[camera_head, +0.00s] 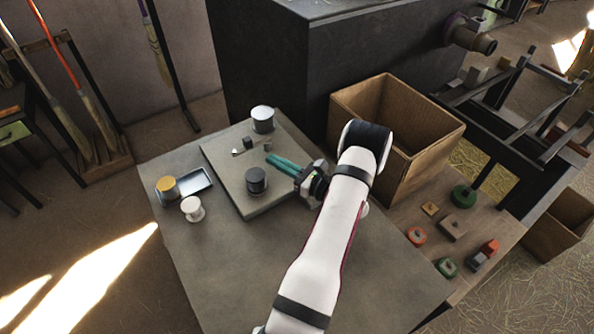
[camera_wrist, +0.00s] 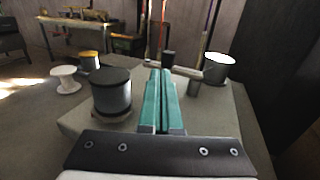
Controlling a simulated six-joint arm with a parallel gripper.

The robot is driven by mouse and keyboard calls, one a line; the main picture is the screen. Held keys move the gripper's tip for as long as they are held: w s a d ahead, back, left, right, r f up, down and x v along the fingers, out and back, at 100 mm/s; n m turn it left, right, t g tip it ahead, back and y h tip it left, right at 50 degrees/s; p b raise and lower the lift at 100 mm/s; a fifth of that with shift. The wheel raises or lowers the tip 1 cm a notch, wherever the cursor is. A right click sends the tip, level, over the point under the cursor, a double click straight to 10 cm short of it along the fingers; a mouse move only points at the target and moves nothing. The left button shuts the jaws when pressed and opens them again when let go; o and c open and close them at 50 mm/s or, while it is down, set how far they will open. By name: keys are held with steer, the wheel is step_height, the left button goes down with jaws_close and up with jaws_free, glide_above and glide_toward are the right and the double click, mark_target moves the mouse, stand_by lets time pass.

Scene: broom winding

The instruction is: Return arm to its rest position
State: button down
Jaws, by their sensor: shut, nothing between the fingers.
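My gripper (camera_head: 284,165) has teal fingers and is over the raised grey slab (camera_head: 225,165) on the table. In the wrist view its fingers (camera_wrist: 159,95) lie side by side, shut with nothing between them. A dark-topped spool (camera_head: 256,180) stands on the slab just left of the fingers; it also shows in the wrist view (camera_wrist: 111,95). My white arm reaches up from the bottom of the head view and hides part of the table.
A white-topped can (camera_head: 263,120) stands at the slab's back. A large open wooden box (camera_head: 425,125) stands right of my wrist. Small coloured blocks lie farther right.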

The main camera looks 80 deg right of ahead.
steer(key=v, duration=0.7)
steer(key=shift+s+a, duration=0.1)
steer(key=shift+s, duration=0.3)
steer(key=w+a+r+n+g+y, duration=0.2)
steer(key=w+a+r+n+y, duration=0.25)
steer(key=w+a, duration=0.3)
steer(key=w+a+r+n+g+y, duration=0.2)
steer(key=w+a+r+n+y, duration=0.2)
steer(key=w+a+n+y, duration=0.3)
steer(key=w+a+r+n+g+y, duration=0.2)
steer(key=w+a+r+n+y, duration=0.25)
steer(key=w+a, duration=0.35)
steer(key=s+a+r+n+g, duration=0.15)
steer(key=a+n+g, duration=0.3)
steer(key=a, duration=0.45)
steer(key=s+a+r+n+g, duration=0.1)
steer(key=s+a+n+g, duration=0.3)
steer(key=a, duration=0.5)
steer(key=s+a+n+g+h, duration=0.2)
steer(key=s+a+n+h, duration=0.3)
steer(key=s+n, duration=0.4)
steer(key=shift+s+a+f+n+h, duration=0.3)
steer(key=shift+a+f+n+h, duration=0.15)
steer(key=shift+n+h, duration=0.5)
